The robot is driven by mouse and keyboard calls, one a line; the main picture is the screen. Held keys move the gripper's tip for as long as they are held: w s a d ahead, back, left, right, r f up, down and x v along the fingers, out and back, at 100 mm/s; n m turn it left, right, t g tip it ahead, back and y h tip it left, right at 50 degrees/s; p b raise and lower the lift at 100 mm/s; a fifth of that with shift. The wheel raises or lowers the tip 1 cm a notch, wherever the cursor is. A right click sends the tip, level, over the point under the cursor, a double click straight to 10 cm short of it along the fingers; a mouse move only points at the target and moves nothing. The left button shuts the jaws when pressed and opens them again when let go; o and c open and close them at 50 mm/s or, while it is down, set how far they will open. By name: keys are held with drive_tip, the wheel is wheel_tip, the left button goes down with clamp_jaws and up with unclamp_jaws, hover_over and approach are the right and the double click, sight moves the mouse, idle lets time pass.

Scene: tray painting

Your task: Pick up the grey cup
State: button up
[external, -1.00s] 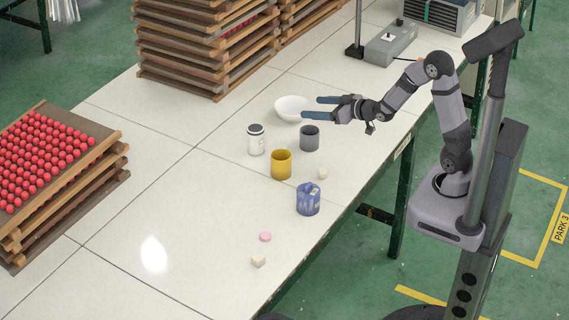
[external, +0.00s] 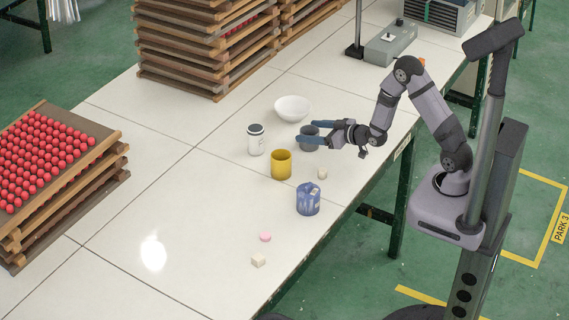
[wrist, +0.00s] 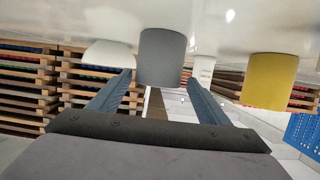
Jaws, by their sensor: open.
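The grey cup (external: 309,131) stands on the white table, partly hidden by my gripper in the external view. In the wrist view the grey cup (wrist: 162,57) appears upside down, in line with the gap between the fingertips. My gripper (external: 306,132) is open and level, its two blue fingers pointing left, one on each side of the cup. The fingers also show in the wrist view (wrist: 159,78), spread with nothing gripped. I cannot tell whether either finger touches the cup.
A white bowl (external: 292,108) is behind the cup, a white jar (external: 256,141) to its left. A yellow cup (external: 281,166), a blue container (external: 308,200) and small blocks (external: 258,261) stand nearer. Stacked trays (external: 200,55) are at the back. The table's left middle is clear.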

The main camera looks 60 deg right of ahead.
drive_tip(key=shift+d+f+p+x, duration=0.1)
drive_tip(key=shift+f+p+x, duration=0.15)
drive_tip(key=shift+x, duration=1.1)
drive_tip(key=shift+d+f+p+x, duration=0.1)
drive_tip(key=shift+p+x, duration=0.2)
drive_tip(key=shift+x, duration=1.1)
drive_tip(key=shift+s, duration=0.2)
drive_tip(key=c, duration=1.1)
